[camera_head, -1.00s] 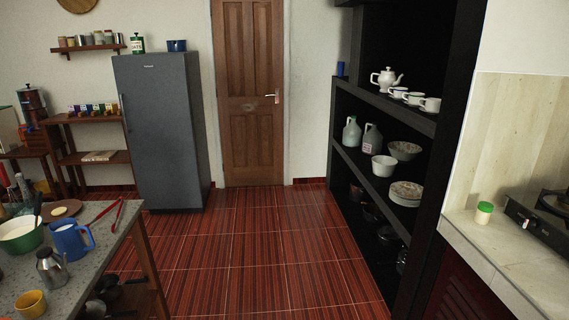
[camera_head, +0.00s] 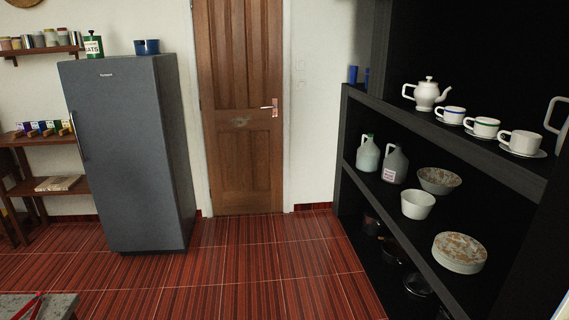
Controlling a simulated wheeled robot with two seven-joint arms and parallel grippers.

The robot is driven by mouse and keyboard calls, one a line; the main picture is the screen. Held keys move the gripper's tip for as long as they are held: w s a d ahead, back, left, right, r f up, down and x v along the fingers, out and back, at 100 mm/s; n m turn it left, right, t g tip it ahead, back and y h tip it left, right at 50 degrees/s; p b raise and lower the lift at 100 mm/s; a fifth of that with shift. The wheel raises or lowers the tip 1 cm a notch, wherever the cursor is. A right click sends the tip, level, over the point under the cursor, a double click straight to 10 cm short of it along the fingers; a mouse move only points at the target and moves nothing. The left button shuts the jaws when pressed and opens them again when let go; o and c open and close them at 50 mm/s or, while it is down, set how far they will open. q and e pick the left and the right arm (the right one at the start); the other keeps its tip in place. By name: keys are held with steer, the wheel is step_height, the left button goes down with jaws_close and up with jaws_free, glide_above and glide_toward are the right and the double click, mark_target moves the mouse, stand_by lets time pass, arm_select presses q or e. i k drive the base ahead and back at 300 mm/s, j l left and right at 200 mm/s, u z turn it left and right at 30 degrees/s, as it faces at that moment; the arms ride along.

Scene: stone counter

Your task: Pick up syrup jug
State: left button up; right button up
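Two jugs with handles stand upright side by side on the middle shelf of the black shelf unit at the right. One is a pale grey-green jug (camera_head: 367,155) with a green cap. The other is a darker grey jug (camera_head: 397,160) with a white and red label, to its right. The label is too small to read, so I cannot tell which is the syrup jug. Neither of my grippers is in view.
The black shelf unit (camera_head: 475,144) also holds a teapot (camera_head: 427,96), cups on saucers, a white bowl (camera_head: 417,204), a patterned bowl (camera_head: 439,180) and stacked plates (camera_head: 459,250). The grey fridge (camera_head: 128,150) stands left of the wooden door (camera_head: 240,110). The red floor (camera_head: 250,265) between is clear.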

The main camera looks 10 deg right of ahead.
mark_target(396, 165)
steer(key=i+j+z, duration=0.1)
steer(key=i, duration=1.75)
